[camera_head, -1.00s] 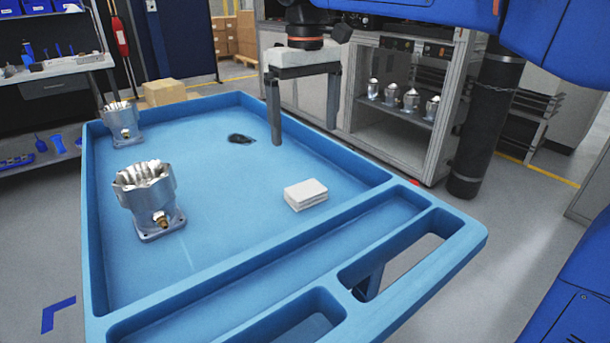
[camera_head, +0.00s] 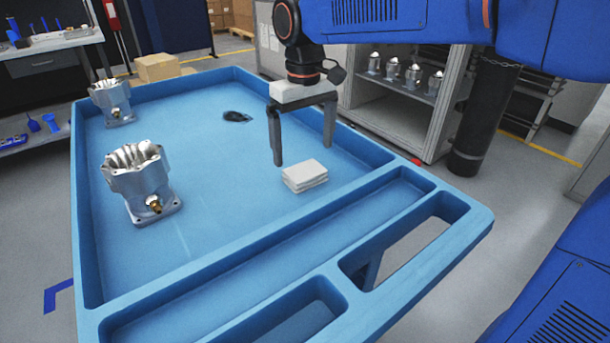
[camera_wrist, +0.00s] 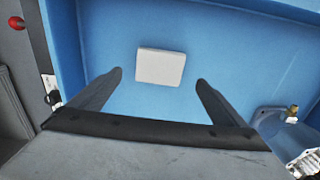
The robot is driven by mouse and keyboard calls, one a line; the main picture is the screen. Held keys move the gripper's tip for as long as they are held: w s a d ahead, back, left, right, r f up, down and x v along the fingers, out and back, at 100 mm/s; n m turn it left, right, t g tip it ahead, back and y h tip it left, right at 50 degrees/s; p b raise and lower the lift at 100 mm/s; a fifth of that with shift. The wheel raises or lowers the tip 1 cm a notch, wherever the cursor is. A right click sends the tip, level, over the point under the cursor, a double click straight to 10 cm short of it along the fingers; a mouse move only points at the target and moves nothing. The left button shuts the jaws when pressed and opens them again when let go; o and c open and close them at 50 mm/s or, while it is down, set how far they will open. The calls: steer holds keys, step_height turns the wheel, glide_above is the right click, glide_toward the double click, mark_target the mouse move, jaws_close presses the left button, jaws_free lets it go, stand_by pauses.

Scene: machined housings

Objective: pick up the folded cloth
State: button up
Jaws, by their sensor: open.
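The folded cloth (camera_head: 305,176) is a small white layered block lying flat on the blue tray's floor, near its inner front-right side. In the wrist view the cloth (camera_wrist: 160,66) shows as a white square beyond the fingertips, between their lines. My gripper (camera_head: 303,155) is open and empty, fingers pointing down, above and just behind the cloth. In the wrist view my gripper (camera_wrist: 159,77) has its two dark fingers wide apart, with blue tray floor between them. No contact with the cloth is visible.
The blue tray (camera_head: 215,262) has raised walls and slotted handles in front. A metal housing (camera_head: 139,183) stands at left, another (camera_head: 113,102) at the back-left corner. A dark oval item (camera_head: 236,116) lies behind. A cabinet (camera_head: 393,118) stands beyond the right wall.

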mark_target(305, 170)
steer(key=shift+d+f, duration=0.1)
steer(key=shift+f, duration=2.75)
steer(key=c, duration=1.1)
